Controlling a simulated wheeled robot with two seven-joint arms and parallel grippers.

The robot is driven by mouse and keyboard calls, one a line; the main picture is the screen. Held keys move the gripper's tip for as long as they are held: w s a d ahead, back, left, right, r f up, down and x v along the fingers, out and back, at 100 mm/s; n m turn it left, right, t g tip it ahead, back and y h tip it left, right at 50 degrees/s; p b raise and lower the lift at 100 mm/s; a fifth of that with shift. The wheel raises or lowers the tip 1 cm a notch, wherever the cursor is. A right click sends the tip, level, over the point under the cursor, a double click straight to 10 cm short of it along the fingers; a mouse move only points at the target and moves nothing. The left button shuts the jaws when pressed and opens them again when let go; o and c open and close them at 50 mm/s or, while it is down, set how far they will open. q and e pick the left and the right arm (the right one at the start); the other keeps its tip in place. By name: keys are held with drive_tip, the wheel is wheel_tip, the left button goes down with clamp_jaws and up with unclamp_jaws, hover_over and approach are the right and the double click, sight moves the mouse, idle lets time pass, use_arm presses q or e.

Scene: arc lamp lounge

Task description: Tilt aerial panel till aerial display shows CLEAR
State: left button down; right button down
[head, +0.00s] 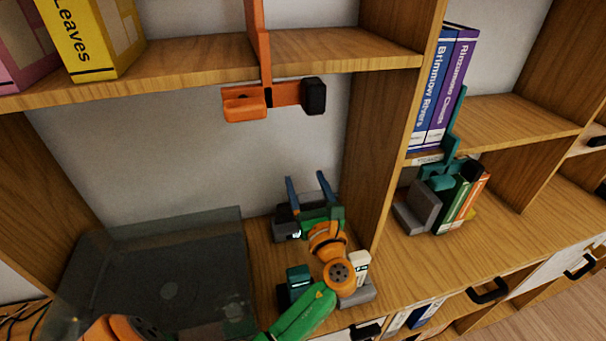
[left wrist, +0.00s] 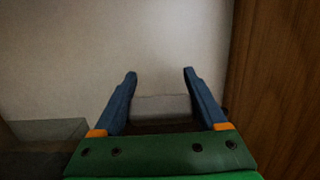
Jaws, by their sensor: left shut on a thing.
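My left gripper (head: 307,184), with a green palm and blue fingers, reaches into the shelf bay toward the back wall. In the left wrist view the fingers (left wrist: 160,76) stand apart, with a pale grey panel (left wrist: 160,106) between them; I take it to be the aerial panel, and the gripper is shut on it. In the head view the panel is mostly hidden by the gripper. A dark grey unit (head: 286,229) with a small pale lit spot sits beside the palm. It may carry the aerial display; no word is readable. My right gripper is not in view.
A dark box with a clear lid (head: 165,285) fills the bay's left. A small teal-topped device (head: 298,274) and a cream block (head: 359,263) stand close to my arm. An orange bracket (head: 287,94) hangs above. A wooden divider (head: 376,150) bounds the right.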

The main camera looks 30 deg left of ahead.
use_arm(q)
unclamp_jaws()
drive_tip(key=shift+s+d+r, duration=0.15)
drive_tip(key=shift+s+d, duration=0.05)
drive_tip(key=shift+d, duration=0.05)
drive_tip(key=b+v, duration=0.2)
drive_tip(key=v, duration=0.5)
drive_tip(key=shift+d, duration=0.1)
